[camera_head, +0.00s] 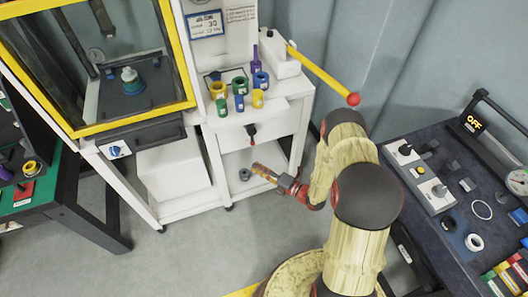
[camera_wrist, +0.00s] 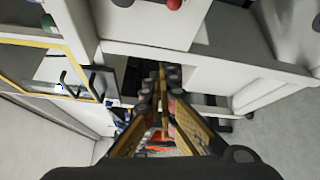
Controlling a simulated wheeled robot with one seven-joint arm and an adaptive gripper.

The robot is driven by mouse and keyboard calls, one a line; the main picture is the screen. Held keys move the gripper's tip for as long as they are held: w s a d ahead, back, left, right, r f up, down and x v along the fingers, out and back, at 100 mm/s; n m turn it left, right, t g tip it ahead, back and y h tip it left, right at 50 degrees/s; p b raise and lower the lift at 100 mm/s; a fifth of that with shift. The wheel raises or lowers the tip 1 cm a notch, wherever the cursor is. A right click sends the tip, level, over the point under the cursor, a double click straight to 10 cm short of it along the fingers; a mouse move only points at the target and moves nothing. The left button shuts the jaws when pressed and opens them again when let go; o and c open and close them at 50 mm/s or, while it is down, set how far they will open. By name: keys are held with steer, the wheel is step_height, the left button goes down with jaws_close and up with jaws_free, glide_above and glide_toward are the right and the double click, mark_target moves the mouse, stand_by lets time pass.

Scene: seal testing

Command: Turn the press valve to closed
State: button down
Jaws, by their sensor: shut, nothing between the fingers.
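A small black handle with a red end (camera_head: 252,130), which looks like the press valve, sits on the front of the white press cabinet (camera_head: 222,146). Its open or closed setting is too small to read. A red rounded part (camera_wrist: 173,4) at the top edge of the wrist view may be the same handle. My gripper (camera_head: 260,170) is below and in front of this handle, apart from it, with its fingers pointing left. The wrist view shows my gripper (camera_wrist: 162,75) with its fingertips together and empty.
Several coloured rings and pots (camera_head: 240,85) stand on the cabinet top. A yellow lever with a red ball (camera_head: 353,99) sticks out to the right. A yellow-framed enclosure (camera_head: 130,120) is at the left, a dark bench (camera_head: 440,225) at the right. Floor in front is clear.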

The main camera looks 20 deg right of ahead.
mark_target(251, 135)
steer(key=m, duration=0.1)
steer(key=w+d+r+m+t, duration=0.1)
steer(key=m, duration=0.1)
steer(key=shift+w+d+r+h, duration=0.1)
steer(key=shift+d+r+h, duration=0.1)
steer(key=shift+d+h, duration=0.15)
steer(key=shift+a, duration=0.1)
steer(key=w+a+b, duration=0.1)
steer(key=w+b, duration=0.3)
steer(key=w, duration=0.5)
steer(key=shift+w, duration=0.2)
steer(key=shift+d, duration=0.15)
stand_by(0.3)
